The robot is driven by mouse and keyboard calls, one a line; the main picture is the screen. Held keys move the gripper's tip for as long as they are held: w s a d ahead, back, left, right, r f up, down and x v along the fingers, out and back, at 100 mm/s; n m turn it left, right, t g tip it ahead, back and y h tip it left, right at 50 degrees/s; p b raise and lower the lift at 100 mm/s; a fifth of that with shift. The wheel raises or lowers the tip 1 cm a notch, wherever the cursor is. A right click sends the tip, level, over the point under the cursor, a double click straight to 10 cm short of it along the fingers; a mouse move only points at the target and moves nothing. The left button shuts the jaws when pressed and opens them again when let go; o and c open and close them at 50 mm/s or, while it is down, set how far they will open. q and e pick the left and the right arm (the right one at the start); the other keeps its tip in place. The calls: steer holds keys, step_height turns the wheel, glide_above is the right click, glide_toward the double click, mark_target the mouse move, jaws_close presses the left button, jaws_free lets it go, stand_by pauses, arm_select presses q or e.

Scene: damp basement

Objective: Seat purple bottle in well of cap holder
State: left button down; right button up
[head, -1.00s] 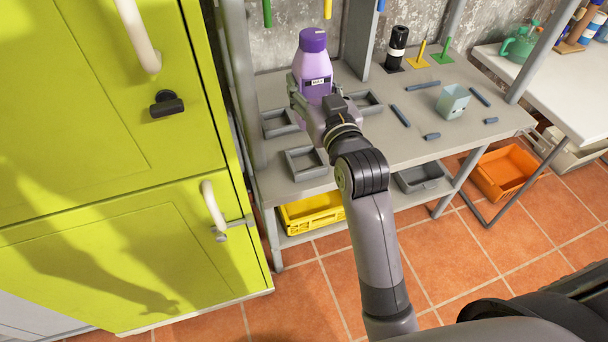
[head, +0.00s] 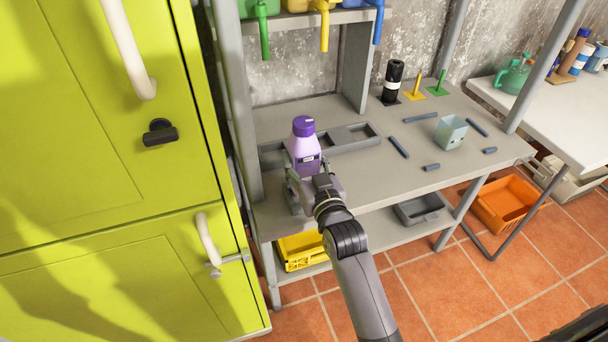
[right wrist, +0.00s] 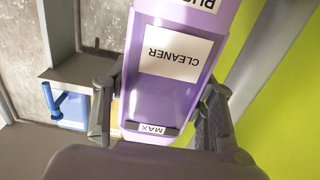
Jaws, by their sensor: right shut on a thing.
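The purple bottle (head: 303,150) has a dark purple cap and a white label and stands upright. My right gripper (head: 305,178) is shut around its lower body. In the right wrist view the bottle (right wrist: 165,75) sits between both fingers, its CLEANER label upside down. A long grey holder with wells (head: 358,147) lies on the bench behind and right of the bottle. A separate grey square frame lies low, mostly hidden by the bottle and gripper. I cannot tell which is the cap holder, nor whether the bottle's base touches anything. My left gripper is out of view.
The grey bench (head: 395,178) carries several grey bars, a pale blue-grey cup (head: 450,132) and a black bottle (head: 393,82). A green cabinet (head: 110,110) stands close on the left.

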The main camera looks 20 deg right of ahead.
mark_target(304, 175)
step_height(304, 175, down, 4)
steer(key=shift+f, duration=0.25)
steer(key=o, duration=1.4)
steer(key=shift+f, duration=0.1)
steer(key=shift+o, duration=0.2)
steer(key=shift+s, duration=0.1)
steer(key=s+b, duration=0.1)
steer(key=s, duration=1.1)
steer(key=shift+d, duration=0.2)
steer(key=shift+w, duration=0.1)
